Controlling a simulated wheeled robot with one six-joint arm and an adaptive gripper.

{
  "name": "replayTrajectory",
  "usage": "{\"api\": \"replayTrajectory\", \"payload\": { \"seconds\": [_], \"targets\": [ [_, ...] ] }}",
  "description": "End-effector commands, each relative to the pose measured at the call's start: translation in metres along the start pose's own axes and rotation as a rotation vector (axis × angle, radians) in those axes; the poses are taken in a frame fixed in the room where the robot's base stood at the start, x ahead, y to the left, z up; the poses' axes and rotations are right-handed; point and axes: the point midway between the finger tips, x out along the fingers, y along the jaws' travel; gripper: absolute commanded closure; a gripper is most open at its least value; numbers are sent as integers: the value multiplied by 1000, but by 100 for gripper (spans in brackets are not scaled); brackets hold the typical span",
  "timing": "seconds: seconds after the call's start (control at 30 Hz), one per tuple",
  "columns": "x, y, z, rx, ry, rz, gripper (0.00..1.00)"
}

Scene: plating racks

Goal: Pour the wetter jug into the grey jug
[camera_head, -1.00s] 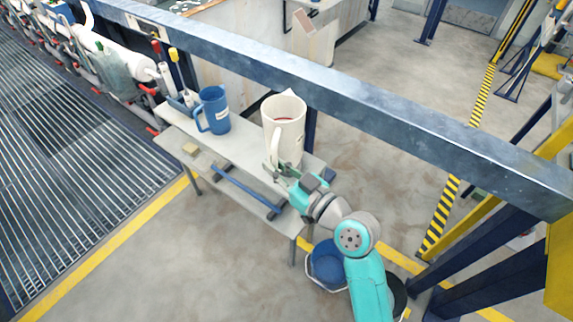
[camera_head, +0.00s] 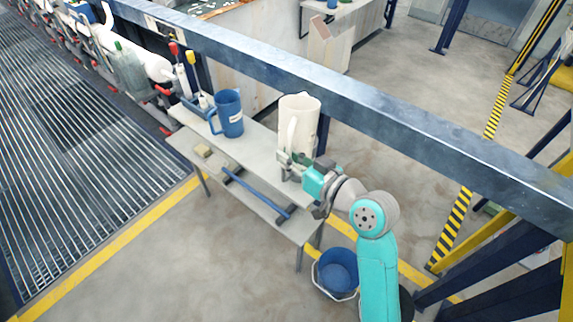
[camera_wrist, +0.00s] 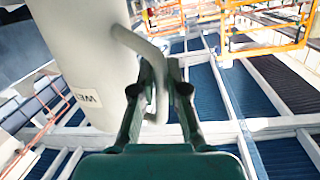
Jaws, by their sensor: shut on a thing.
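A tall off-white jug (camera_head: 304,122) is upright at the right end of the grey bench (camera_head: 255,150). In the wrist view the jug (camera_wrist: 85,45) fills the upper left and bears a partly readable label starting "WE". My gripper (camera_head: 290,163) is shut on its handle; the wrist view shows the handle between the fingers (camera_wrist: 160,80). I cannot tell whether its base touches the bench. A blue jug (camera_head: 229,115) with a pale label stands on the bench to the left. No clearly grey jug shows.
A blue beam (camera_head: 400,115) runs behind the bench. Yellow- and red-topped tools (camera_head: 193,75) stand at the bench's left end. A blue bar (camera_head: 255,192) lies on the lower shelf. A blue bucket (camera_head: 338,270) is on the floor. Bench top between the jugs is clear.

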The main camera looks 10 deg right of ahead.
Motion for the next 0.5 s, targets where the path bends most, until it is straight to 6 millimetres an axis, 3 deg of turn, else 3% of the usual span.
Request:
{"api": "replayTrajectory", "payload": {
  "seconds": [0.5],
  "targets": [
    [2, 2, 46, 143, -93, -1, 100]
  ]
}}
